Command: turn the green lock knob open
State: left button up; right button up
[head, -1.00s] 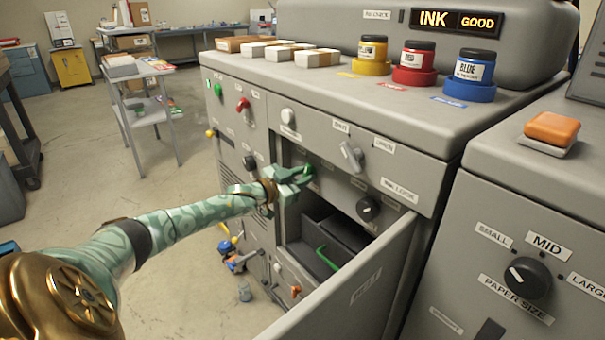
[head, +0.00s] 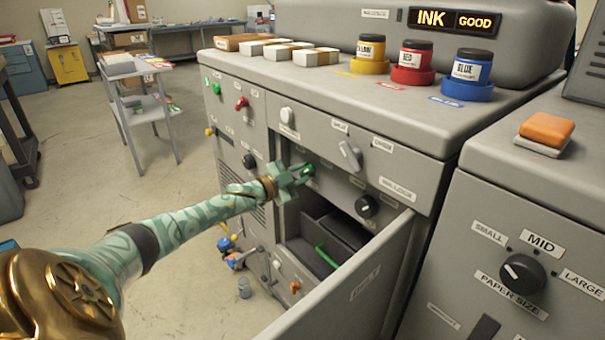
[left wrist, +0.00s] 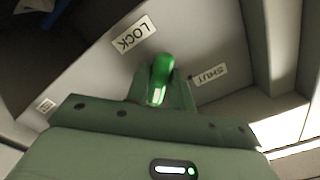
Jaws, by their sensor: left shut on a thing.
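The green lock knob (head: 308,170) is on the grey machine's front, inside the opening behind the lowered door. In the left wrist view the knob (left wrist: 161,76) is a rounded green lever, with a LOCK label (left wrist: 133,34) to its upper left and a SHUT label (left wrist: 208,75) to its right. My left gripper (head: 300,174) reaches in from the left and is shut on the knob. Its fingers (left wrist: 160,95) hide the knob's near sides. My right gripper is in neither view.
The open grey door (head: 350,285) sticks out in front, right of my left arm. Below the knob is a dark compartment with a green handle (head: 326,256). A black knob (head: 366,206) and a grey lever (head: 350,155) are close to the right.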

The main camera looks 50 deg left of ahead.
aim_at(303, 171)
pick_arm(q)
jog(key=shift+f, duration=0.1)
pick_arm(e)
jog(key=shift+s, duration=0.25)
pick_arm(q)
jog(key=o, duration=0.9)
jog(key=shift+o, duration=0.2)
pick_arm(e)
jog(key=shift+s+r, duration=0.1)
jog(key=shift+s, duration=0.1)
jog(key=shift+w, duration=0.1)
pick_arm(q)
jog(key=shift+s, duration=0.25)
jog(key=s+p, duration=0.2)
jog(key=shift+s+a+r, duration=0.1)
jog(key=shift+s+r, duration=0.2)
jog(key=shift+r, duration=0.05)
jog(key=s+a+p, duration=0.1)
jog(key=s+p, duration=0.5)
jog(key=s, duration=0.7)
jog(key=shift+f, duration=0.35)
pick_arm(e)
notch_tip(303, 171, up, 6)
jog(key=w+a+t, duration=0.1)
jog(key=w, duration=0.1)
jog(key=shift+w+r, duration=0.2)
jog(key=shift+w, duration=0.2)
